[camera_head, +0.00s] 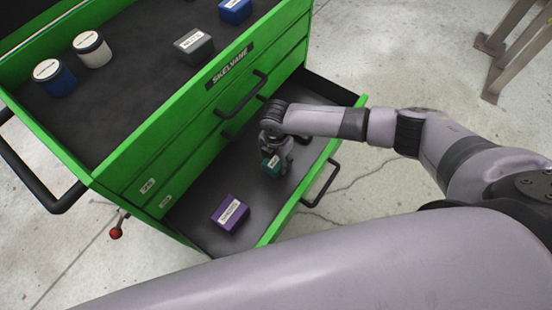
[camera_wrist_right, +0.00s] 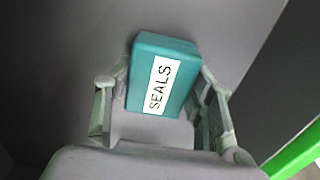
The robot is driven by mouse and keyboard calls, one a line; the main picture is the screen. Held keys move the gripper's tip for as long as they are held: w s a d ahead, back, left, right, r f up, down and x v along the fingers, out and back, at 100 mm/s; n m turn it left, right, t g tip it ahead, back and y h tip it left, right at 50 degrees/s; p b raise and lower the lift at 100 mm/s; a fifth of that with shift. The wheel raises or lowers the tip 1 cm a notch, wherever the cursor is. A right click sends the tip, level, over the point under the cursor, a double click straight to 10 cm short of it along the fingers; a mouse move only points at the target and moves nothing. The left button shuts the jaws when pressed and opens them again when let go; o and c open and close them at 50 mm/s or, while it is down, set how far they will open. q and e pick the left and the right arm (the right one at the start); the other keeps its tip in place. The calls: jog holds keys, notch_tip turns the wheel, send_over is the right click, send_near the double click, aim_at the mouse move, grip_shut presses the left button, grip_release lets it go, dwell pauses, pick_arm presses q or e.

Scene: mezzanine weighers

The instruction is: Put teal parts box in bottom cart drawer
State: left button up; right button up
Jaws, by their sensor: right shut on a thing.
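The teal parts box (camera_head: 270,165) is in my right gripper (camera_head: 277,158), inside the open bottom drawer (camera_head: 262,194) of the green cart (camera_head: 150,150). In the right wrist view the teal box (camera_wrist_right: 178,62) has a white label reading SEALS and sits between the two fingers of my right gripper (camera_wrist_right: 162,95), which are shut on it. The dark drawer floor lies under the box; I cannot tell whether the box touches it. My left gripper is not in view.
A purple box (camera_head: 230,213) stands in the same drawer, nearer its left end. On the cart top are a blue can (camera_head: 54,78), a white can (camera_head: 92,50), a grey box (camera_head: 193,46) and a blue box (camera_head: 235,10). Bare drawer floor lies between the teal and purple boxes.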

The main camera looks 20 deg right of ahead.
aim_at(276, 160)
jog(key=shift+f, duration=0.15)
jog(key=o, duration=1.4)
jog(key=shift+c, duration=0.2)
jog(key=shift+r, duration=0.35)
notch_tip(276, 160, up, 12)
jog(key=p, duration=0.1)
jog(key=shift+f, duration=0.2)
